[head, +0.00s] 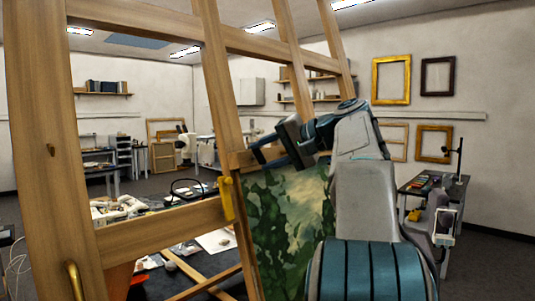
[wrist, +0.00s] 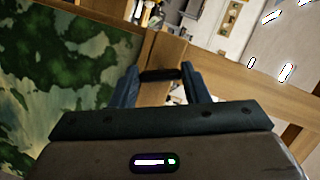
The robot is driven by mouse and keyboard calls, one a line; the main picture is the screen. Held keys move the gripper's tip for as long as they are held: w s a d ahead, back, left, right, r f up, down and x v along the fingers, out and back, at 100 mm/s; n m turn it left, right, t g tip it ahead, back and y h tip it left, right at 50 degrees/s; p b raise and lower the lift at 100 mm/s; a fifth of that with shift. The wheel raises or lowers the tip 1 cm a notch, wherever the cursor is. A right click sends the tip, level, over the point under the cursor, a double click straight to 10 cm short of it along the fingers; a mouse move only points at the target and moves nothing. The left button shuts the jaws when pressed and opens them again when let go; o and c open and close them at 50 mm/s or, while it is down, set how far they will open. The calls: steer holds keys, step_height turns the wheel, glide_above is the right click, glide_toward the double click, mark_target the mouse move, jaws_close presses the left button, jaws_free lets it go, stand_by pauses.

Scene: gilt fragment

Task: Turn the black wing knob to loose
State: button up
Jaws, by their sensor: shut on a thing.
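The black wing knob (wrist: 161,75) shows in the wrist view as a dark bar between my two blue fingers, against the pale wood of the easel. My gripper (wrist: 160,70) is shut on it, with one finger at each end. In the head view my gripper (head: 257,150) reaches left to the easel's upright, just above the top of the painting. The knob cannot be made out there. Which way the knob is turned cannot be told.
The wooden easel (head: 35,150) fills the left and middle of the head view. A green landscape painting (head: 285,215) stands on it, close below my gripper. A yellow handle (head: 226,198) is on the upright. A workbench (head: 436,187) stands at the right.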

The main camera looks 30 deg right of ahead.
steer(key=n+h, duration=0.1)
steer(key=n, duration=0.1)
steer(key=n+h, duration=0.1)
steer(key=n, duration=0.2)
steer(key=shift+n+b, duration=0.3)
steer(key=shift+b, duration=0.1)
steer(key=n+h+b, duration=0.1)
steer(key=n, duration=0.2)
steer(key=shift+a, duration=0.1)
steer(key=shift+n+h+b, duration=0.5)
steer(key=shift+n, duration=0.7)
steer(key=o, duration=1)
steer(key=shift+s+r, duration=0.1)
steer(key=p+v, duration=0.1)
steer(key=v, duration=1.2)
steer(key=shift+s+r+p, duration=0.25)
steer(key=shift+p, duration=0.05)
